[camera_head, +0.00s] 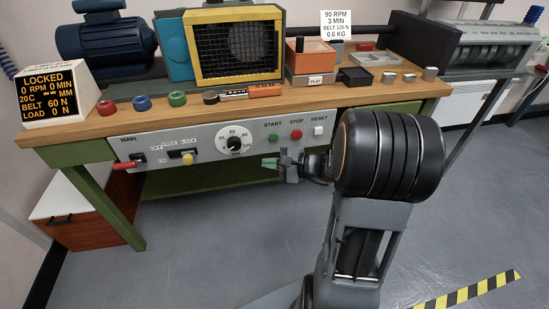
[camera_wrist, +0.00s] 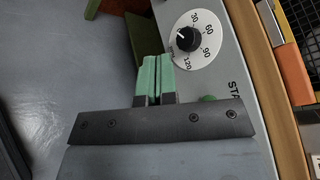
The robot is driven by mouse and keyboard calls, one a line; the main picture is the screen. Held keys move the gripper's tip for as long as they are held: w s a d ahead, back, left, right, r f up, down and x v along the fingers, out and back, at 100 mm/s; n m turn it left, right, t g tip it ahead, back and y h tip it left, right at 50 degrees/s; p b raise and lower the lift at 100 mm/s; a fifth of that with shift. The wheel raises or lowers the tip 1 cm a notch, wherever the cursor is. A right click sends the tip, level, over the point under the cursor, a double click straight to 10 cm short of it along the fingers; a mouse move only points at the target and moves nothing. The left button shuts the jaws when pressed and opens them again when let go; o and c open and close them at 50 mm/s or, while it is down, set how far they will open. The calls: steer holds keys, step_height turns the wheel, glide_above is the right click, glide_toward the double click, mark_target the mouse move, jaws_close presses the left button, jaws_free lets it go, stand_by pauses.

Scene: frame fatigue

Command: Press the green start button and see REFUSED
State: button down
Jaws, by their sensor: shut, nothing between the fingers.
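The green start button (camera_head: 272,138) sits under the word START on the grey front panel (camera_head: 207,148). In the wrist view the green button (camera_wrist: 208,98) shows partly, beside the bracket of my gripper. My gripper (camera_head: 268,163), with green fingers, is shut and empty in front of the panel, a little below the button. Its closed fingertips (camera_wrist: 157,58) show in the wrist view near the speed dial (camera_wrist: 190,38). The display box (camera_head: 48,92) reads LOCKED, 0 RPM, 0 MIN, 20C, BELT 60 N, LOAD 0 N.
A red STOP button (camera_head: 296,135) and a white RESET button (camera_head: 318,130) lie right of START. A red main lever (camera_head: 125,165) and a yellow-handled switch (camera_head: 187,158) lie left. A sign (camera_head: 340,24) reads 90 RPM, 3 MIN, BELT 120 N, 0.6 KG. Floor (camera_head: 215,225) before the bench is clear.

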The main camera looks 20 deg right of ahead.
mark_target(274, 137)
steer(key=w+d+f+m+t+h+b, duration=0.1)
steer(key=w+d+f+m+t+b, duration=0.1)
steer(key=d, duration=0.3)
steer(key=shift+d+f+m+t+h, duration=0.2)
steer(key=shift+f+m+t+h, duration=0.1)
steer(key=shift+f+m+t, duration=0.55)
steer(key=shift+w, duration=0.1)
steer(key=shift+w+d+f, duration=0.1)
steer(key=shift+w+d, duration=0.2)
steer(key=shift+w, duration=1.1)
steer(key=shift+w+d+r, duration=0.1)
steer(key=shift+w+d, duration=0.15)
steer(key=shift+w, duration=1.2)
steer(key=shift+w+d+f, duration=0.1)
steer(key=shift+w+d, duration=0.2)
steer(key=shift+w, duration=1.1)
steer(key=shift+w, duration=0.1)
steer(key=shift+w+d+b, duration=0.1)
steer(key=shift+w+b, duration=0.25)
